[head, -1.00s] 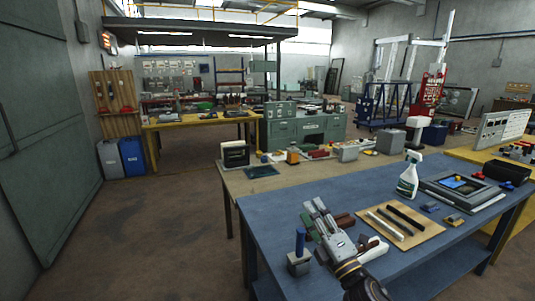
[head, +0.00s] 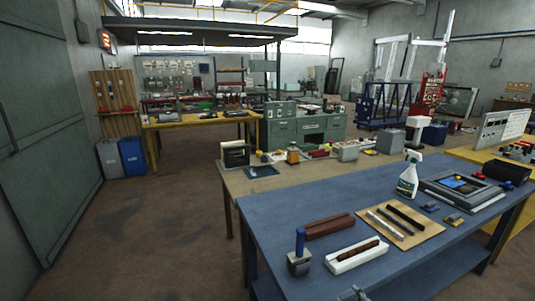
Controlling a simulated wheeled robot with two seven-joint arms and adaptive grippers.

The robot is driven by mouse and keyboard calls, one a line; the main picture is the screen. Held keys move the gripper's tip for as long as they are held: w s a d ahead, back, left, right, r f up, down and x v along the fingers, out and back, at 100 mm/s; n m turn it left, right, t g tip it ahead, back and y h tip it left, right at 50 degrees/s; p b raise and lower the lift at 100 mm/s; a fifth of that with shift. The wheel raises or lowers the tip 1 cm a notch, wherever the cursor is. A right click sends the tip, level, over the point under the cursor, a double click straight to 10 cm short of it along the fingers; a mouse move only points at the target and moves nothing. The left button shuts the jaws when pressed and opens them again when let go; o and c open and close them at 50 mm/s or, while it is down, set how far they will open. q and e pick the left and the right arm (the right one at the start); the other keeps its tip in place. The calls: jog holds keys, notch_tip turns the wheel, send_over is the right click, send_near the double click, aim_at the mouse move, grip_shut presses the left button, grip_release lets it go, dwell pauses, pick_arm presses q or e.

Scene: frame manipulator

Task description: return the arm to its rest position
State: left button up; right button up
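Only the tip of my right gripper (head: 356,293) shows, at the bottom edge of the head view over the front of the blue table (head: 277,211). Most of it is cut off, so I cannot tell whether it is open or shut. My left gripper is out of view. A white block with a dark brown bar in its groove (head: 357,255) lies on the table in front of the gripper tip. A reddish-brown grooved block (head: 329,226) lies behind it.
A small grey block with an upright blue handle (head: 299,256) stands at the table's front left. A tan board (head: 428,232) with bars, a spray bottle (head: 409,176) and a grey framed tray (head: 437,191) are to the right. The table's left rear is clear.

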jog(key=s+a+f+m+g+y, duration=0.1)
jog(key=s+f+m+g, duration=0.1)
jog(key=s+f+g, duration=0.45)
jog(key=s+f+m+g+y, duration=0.1)
jog(key=s+f+m, duration=0.15)
jog(key=s, duration=0.75)
notch_tip(320, 180, down, 34)
jog(key=s+d+g, duration=0.1)
jog(key=s+d, duration=0.1)
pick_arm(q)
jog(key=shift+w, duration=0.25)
pick_arm(e)
jog(key=s+d+f, duration=0.3)
jog(key=s+f, duration=0.6)
jog(key=s, duration=0.1)
jog(key=s+d+f+g+h, duration=0.1)
jog(key=s+d+f, duration=0.2)
jog(key=s+f, duration=0.7)
jog(key=shift+s+d+n, duration=0.15)
jog(key=shift+s+n, duration=0.2)
jog(key=shift+s, duration=0.05)
